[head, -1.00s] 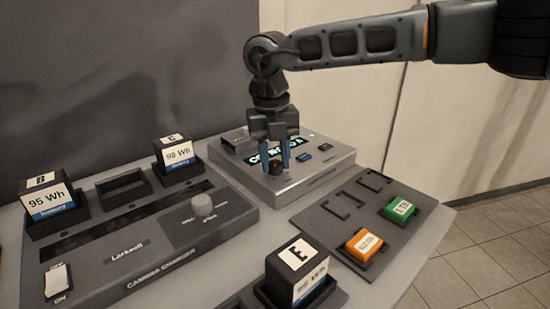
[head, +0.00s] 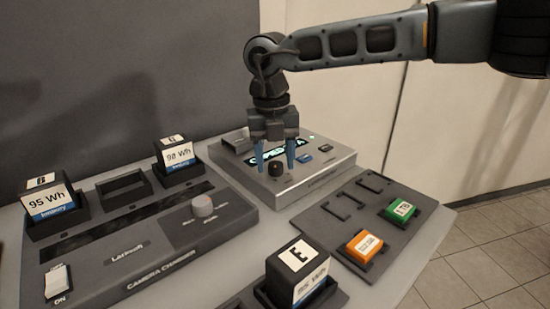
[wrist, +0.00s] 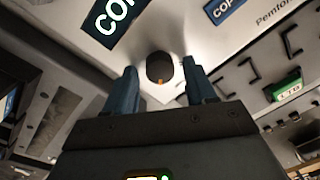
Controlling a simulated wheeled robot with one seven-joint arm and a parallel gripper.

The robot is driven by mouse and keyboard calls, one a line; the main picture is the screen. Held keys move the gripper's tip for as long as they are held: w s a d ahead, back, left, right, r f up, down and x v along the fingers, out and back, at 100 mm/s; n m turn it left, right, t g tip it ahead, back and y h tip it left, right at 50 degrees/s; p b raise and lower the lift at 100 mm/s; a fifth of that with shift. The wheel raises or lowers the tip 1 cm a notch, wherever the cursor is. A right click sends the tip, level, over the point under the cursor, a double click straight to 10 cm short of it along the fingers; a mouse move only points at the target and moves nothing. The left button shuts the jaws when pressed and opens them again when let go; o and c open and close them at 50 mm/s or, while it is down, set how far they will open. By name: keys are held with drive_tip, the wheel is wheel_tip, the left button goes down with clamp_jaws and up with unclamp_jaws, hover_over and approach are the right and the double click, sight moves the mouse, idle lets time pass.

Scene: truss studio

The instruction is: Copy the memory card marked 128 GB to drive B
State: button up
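The grey copier (head: 315,180) has a lit display (head: 290,152), a dark round knob (head: 276,168) and two small buttons, one blue (head: 305,158) and one dark (head: 325,149). My gripper (head: 277,160) is open and empty, its blue fingers spread just above the knob. In the wrist view the knob (wrist: 160,68) sits between the fingertips, apart from both. An orange card (head: 364,245) and a green card marked 1 TB (head: 399,210) lie in the dark card tray (head: 340,240). The orange label is too small to read. I cannot make out a card marked 128 GB.
A camera charger (head: 150,245) with a grey knob (head: 202,205) and a switch (head: 57,281) stands at left. Batteries B (head: 48,197), C (head: 175,153) and E (head: 297,270) stand near it. Two outlined tray places are empty.

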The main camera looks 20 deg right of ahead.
sight(273, 165)
drive_tip(key=shift+a+r, duration=0.2)
drive_tip(key=shift+r, duration=3.7)
